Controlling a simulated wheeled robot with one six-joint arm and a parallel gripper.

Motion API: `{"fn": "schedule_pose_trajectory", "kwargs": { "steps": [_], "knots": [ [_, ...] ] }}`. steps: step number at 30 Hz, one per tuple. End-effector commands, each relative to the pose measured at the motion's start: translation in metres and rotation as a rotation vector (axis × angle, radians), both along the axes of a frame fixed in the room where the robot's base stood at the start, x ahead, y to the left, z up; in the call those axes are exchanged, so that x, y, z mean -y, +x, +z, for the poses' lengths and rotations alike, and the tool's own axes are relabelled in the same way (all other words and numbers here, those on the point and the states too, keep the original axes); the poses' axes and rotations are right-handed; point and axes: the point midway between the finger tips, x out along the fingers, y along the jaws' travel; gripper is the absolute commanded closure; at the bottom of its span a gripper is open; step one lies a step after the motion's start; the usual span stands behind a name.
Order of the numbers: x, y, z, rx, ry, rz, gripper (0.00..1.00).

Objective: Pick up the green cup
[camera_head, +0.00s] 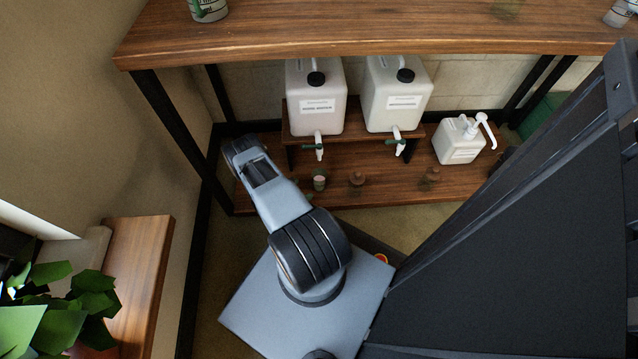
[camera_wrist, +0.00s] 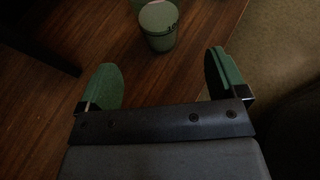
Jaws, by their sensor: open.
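A small green cup (camera_wrist: 159,27) with a flat, paler green top stands upright on the brown wood at the top of the wrist view. My gripper (camera_wrist: 163,80) is open and empty, its two green finger pads spread apart. The cup is ahead of the fingertips, roughly in line with the gap and not touching them. Part of another greenish thing with a pinkish top is cut off behind it. In the head view a small green cup with a pinkish top (camera_head: 319,181) stands on the low shelf, right of my arm.
Two white jugs with taps (camera_head: 316,95) (camera_head: 396,92) stand on a raised wooden stand above the low shelf (camera_head: 270,187). A white pump bottle (camera_head: 459,141) is at the right. Two small brown things (camera_head: 356,180) (camera_head: 429,179) are nearby. A dark table leg (camera_head: 180,135) is left.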

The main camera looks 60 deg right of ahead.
Motion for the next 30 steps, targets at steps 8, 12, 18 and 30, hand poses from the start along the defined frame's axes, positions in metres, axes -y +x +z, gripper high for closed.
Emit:
{"fn": "schedule_pose_trajectory", "kwargs": {
  "steps": [8,12,18,30],
  "knots": [
    [0.034,-0.013,-0.016,0.002,-0.001,-0.003,0.09],
    [0.04,-0.015,-0.017,0.001,-0.001,-0.003,0.09],
    [0.057,-0.024,-0.029,0.001,0.0,-0.008,0.09],
    [0.085,-0.034,-0.037,0.002,0.0,-0.004,0.09]
  ]
}}
